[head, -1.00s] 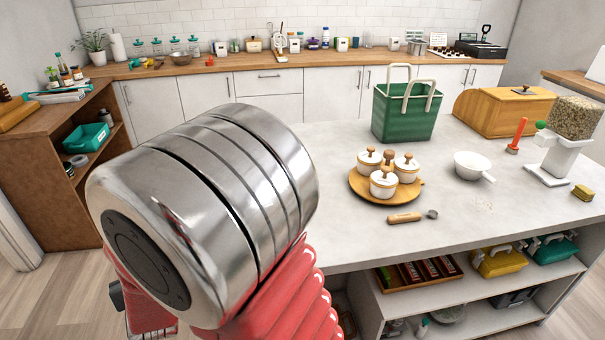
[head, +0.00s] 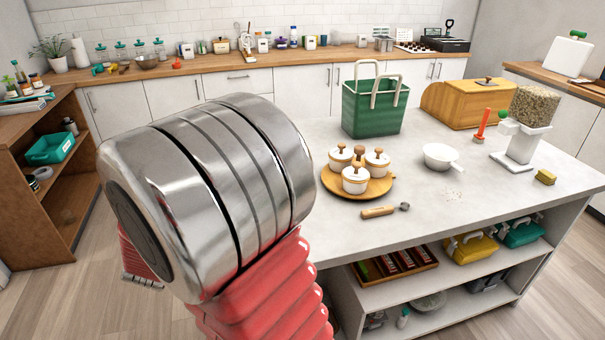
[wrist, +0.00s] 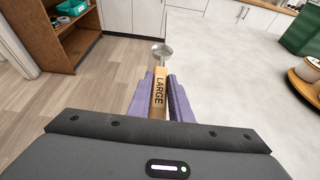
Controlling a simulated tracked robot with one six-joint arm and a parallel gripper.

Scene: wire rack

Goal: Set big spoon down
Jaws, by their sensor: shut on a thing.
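In the wrist view my gripper (wrist: 160,88) is shut on the wooden handle of the big spoon (wrist: 159,92), which is marked LARGE. The spoon's round metal bowl (wrist: 162,50) points away from me, beyond the purple fingers. It appears over the left edge of the grey-white island top (wrist: 215,75), with the wooden floor to its left. I cannot tell its height above the top. In the head view my arm hides the gripper and the big spoon. A smaller spoon with a wooden handle (head: 378,212) lies on the island near its front edge.
On the island stand a round wooden tray (head: 378,191) with three lidded jars, a white strainer (head: 438,156), a green basket (head: 372,108), a bread box (head: 465,102) and a grain dispenser (head: 530,125). Bare top lies around the smaller spoon.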

